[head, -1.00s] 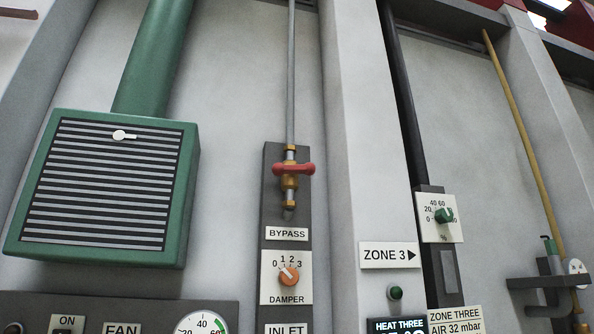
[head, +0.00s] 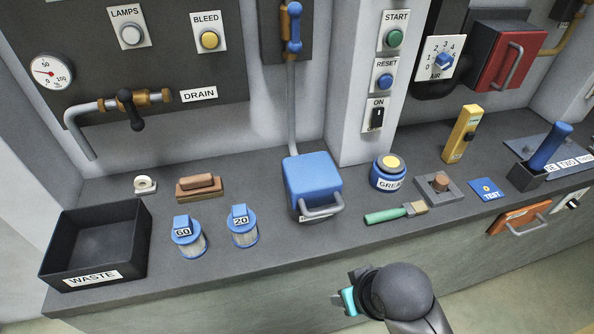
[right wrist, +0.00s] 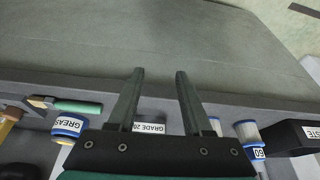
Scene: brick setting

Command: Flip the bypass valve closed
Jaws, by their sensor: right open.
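The bypass valve is not in either view now. My right gripper (head: 345,296) is low in the head view, in front of the bench's front edge and apart from everything. In the right wrist view its two fingers (right wrist: 160,72) are spread with nothing between them. My left gripper is not in view. Other valves show: a blue-handled one (head: 294,28) at the top, cut off by the frame, and a black-handled one (head: 130,110) beside the DRAIN label.
The bench holds a black WASTE bin (head: 60,235), two filters (head: 188,238), a blue box with a handle (head: 312,180), a grease tin (head: 388,174), a green-handled brush (head: 385,215) and a yellow tool (head: 461,135). Buttons and a red box (head: 505,55) are on the wall.

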